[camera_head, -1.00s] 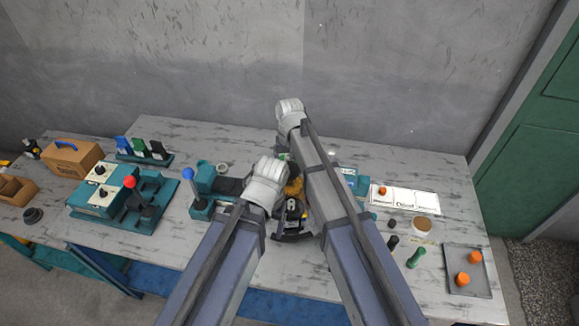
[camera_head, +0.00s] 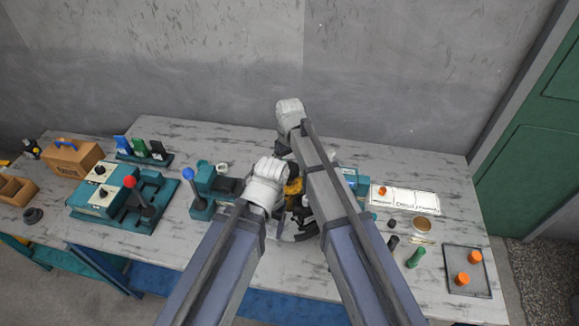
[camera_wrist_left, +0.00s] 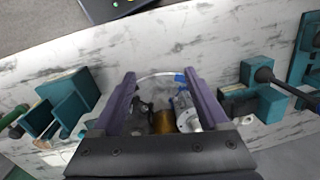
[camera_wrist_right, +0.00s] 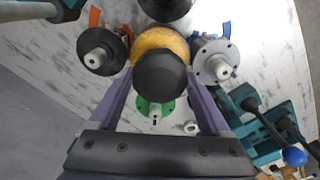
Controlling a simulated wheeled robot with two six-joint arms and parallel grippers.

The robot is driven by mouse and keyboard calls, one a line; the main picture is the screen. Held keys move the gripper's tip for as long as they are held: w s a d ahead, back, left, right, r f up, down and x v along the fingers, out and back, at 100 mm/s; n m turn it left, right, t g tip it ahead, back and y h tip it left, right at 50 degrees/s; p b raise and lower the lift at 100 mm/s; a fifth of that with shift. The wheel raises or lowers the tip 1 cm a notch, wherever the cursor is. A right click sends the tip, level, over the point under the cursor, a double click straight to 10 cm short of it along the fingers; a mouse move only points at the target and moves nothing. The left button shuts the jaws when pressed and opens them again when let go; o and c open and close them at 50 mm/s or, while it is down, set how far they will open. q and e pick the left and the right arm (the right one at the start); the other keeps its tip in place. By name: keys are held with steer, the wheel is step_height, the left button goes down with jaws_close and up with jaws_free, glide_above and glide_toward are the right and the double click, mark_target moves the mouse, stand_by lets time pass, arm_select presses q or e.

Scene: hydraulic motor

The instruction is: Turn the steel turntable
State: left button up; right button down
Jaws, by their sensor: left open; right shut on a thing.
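The steel turntable is mostly hidden under my two arms in the head view; a curved edge of it (camera_head: 288,238) shows between them. A yellow part (camera_head: 293,187) stands above it, and in the right wrist view the yellow body (camera_wrist_right: 160,42) carries a dark round knob (camera_wrist_right: 161,76). Motor-like parts surround it: a dark disc (camera_wrist_right: 103,50), a silver flange (camera_wrist_right: 216,62) and a green disc (camera_wrist_right: 154,109). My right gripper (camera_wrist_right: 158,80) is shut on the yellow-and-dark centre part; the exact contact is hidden. My left gripper (camera_wrist_left: 159,75) is open, its fingers either side of some parts.
A teal fixture with a blue-knobbed lever (camera_head: 188,174) stands left of the arms. A teal unit with a red knob (camera_head: 130,182) is farther left. A tray with orange caps (camera_head: 467,285) and a green handle (camera_head: 416,257) lie right. The wall is behind.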

steer(key=shift+n, duration=4.7)
jaws_free()
step_height(320, 180, up, 8)
steer(key=p, duration=0.8)
steer(key=shift+f, duration=0.1)
